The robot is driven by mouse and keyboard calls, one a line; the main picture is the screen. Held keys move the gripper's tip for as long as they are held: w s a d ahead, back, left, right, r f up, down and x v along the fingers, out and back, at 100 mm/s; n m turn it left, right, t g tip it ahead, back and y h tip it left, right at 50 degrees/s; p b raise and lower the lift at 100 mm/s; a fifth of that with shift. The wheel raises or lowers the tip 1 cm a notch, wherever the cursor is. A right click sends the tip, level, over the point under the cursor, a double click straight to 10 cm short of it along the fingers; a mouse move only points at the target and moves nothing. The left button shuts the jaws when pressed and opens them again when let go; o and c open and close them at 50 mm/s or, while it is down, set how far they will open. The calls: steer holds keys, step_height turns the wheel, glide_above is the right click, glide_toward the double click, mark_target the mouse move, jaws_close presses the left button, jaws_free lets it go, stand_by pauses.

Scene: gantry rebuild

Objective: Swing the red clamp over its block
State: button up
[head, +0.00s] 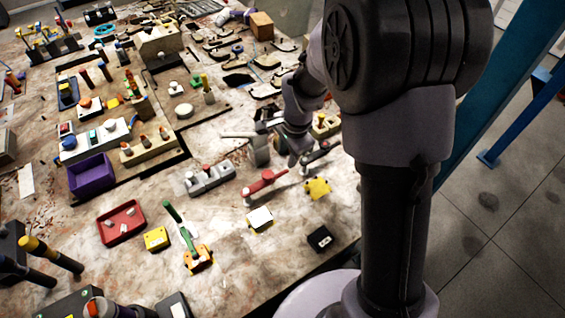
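The red clamp (265,182) lies on the stained tabletop in the middle of the head view, its arm slanting from lower left to upper right. A yellow block (318,187) with dark marks stands to its right, apart from it. A white-topped block with yellow sides (260,219) stands just below it. Neither block is under the clamp's arm, and I cannot tell which belongs to it. My gripper (245,143) is beyond the clamp, pointing left, apart from it. Its fingers are small and partly merge with the grey parts around them, so their opening is unclear.
A grey block with knobs (205,180) is left of the clamp. A green-handled clamp (180,222) on an orange base, a red tray (122,222) and a black box (320,239) stand nearer. Crowded fixtures fill the far table. My arm fills the right side.

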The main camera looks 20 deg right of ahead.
mark_target(283, 172)
steer(key=f, duration=0.3)
steer(key=w+f+b, duration=0.1)
steer(key=f, duration=0.2)
steer(key=f+b, duration=0.1)
steer(key=f, duration=0.2)
steer(key=shift+w+a, duration=0.3)
steer(key=shift+r, duration=0.1)
steer(key=shift+c, duration=0.4)
jaws_close()
stand_by(0.3)
